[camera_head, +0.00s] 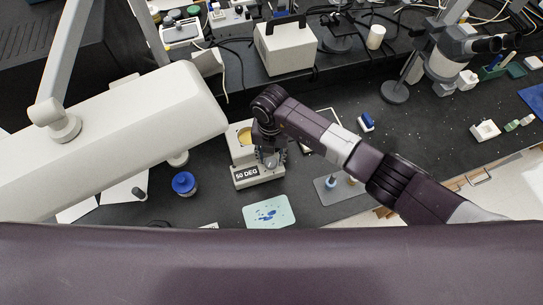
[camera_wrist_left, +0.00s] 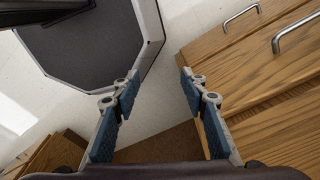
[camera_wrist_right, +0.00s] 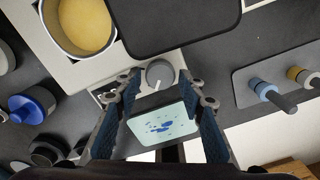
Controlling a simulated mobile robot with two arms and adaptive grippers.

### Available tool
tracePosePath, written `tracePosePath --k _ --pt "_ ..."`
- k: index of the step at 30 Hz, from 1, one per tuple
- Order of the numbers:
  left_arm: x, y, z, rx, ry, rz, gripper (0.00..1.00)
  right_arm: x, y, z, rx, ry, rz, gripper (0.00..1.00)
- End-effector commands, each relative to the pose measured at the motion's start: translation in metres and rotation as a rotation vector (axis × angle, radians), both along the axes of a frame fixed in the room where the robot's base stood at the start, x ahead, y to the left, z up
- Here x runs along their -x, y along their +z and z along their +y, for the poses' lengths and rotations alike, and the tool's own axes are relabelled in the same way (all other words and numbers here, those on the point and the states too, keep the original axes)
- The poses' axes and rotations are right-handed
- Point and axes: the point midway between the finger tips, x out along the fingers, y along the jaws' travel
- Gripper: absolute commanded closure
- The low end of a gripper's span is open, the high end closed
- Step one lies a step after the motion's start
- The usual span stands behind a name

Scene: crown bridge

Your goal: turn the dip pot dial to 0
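The dip pot (camera_head: 243,141) is a pale box with a round well of yellow material and a display reading "50 DEG" on its front. In the right wrist view the dip pot (camera_wrist_right: 55,62) shows its grey dial (camera_wrist_right: 160,74), whose white mark points down and slightly left in the picture. My right gripper (camera_head: 270,160) is over the dial side of the pot. In the right wrist view the gripper (camera_wrist_right: 160,78) is open, with fingertips on either side of the dial and gaps visible; contact is not clear. My left gripper (camera_wrist_left: 160,76) is open and empty, above floor and drawers.
A blue-lidded jar (camera_head: 184,183) stands left of the pot. A pale green mat (camera_head: 268,212) with blue marks lies in front. A grey plate with upright posts (camera_head: 333,187) is to the right. A large white lamp head (camera_head: 120,130) overhangs the left side.

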Motion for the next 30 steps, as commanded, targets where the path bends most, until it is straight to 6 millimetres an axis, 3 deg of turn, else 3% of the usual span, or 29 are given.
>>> tracePosePath --k 6,13,22,30 --pt "-0.012 0.004 0.011 -0.012 0.001 -0.017 0.60 0.000 -0.012 -0.001 0.002 0.000 -0.001 0.63" --pt "-0.016 0.004 0.012 -0.012 0.003 -0.023 0.60 0.000 -0.013 -0.001 0.001 0.001 -0.001 0.63" --pt "-0.014 0.004 0.011 -0.012 0.003 -0.019 0.60 0.000 -0.012 -0.001 0.001 0.001 -0.001 0.95" --pt "-0.010 -0.002 0.007 -0.008 0.003 -0.014 0.60 0.000 -0.013 -0.001 0.000 0.039 -0.001 0.95"
